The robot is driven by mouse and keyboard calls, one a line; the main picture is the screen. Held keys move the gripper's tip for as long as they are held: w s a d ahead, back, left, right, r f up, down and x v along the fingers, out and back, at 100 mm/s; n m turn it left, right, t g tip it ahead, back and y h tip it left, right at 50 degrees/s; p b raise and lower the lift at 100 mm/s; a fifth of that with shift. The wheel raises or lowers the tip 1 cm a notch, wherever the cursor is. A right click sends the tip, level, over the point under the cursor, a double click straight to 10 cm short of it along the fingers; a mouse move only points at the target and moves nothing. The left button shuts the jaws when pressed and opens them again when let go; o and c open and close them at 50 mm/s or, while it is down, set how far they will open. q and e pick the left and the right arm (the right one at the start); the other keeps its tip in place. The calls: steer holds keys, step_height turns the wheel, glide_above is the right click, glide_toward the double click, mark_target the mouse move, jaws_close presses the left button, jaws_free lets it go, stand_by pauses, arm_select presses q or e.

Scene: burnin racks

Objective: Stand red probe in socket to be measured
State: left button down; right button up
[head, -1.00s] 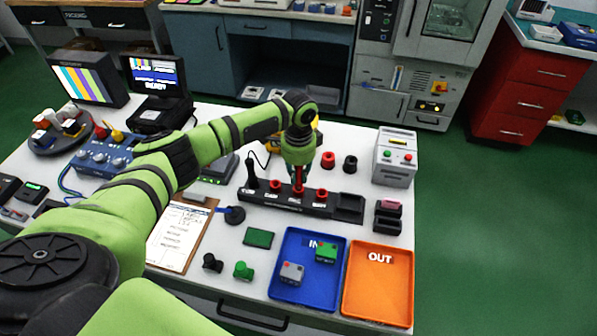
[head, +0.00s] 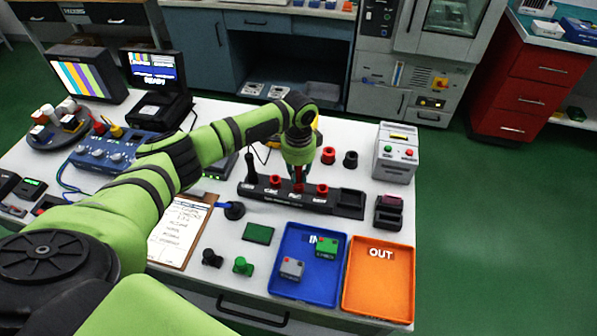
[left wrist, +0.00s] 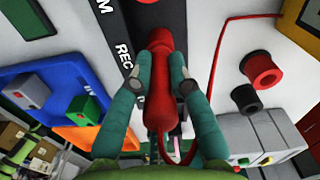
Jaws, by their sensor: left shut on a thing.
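My left gripper (head: 299,176) is shut on the red probe (left wrist: 172,105) above the black socket block (head: 337,208). In the left wrist view, the teal fingers (left wrist: 160,88) grip both sides of the probe, and its red cable hangs beside it. The probe points down at the block beside the "REC" label. A black probe (head: 251,168) stands at the block's left end. My right gripper is not in view.
A red ring-shaped part (head: 328,155) and a black one (head: 350,159) stand behind the block. A grey box (head: 395,155) is at the right. A blue IN tray (head: 290,241) and an orange OUT tray (head: 378,295) lie in front. A clipboard (head: 180,232) lies left.

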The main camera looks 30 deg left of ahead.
arm_select(q)
steer(key=shift+f, duration=0.15)
steer(key=c, duration=1.1)
jaws_free()
step_height(320, 180, up, 12)
steer(key=shift+r, duration=0.1)
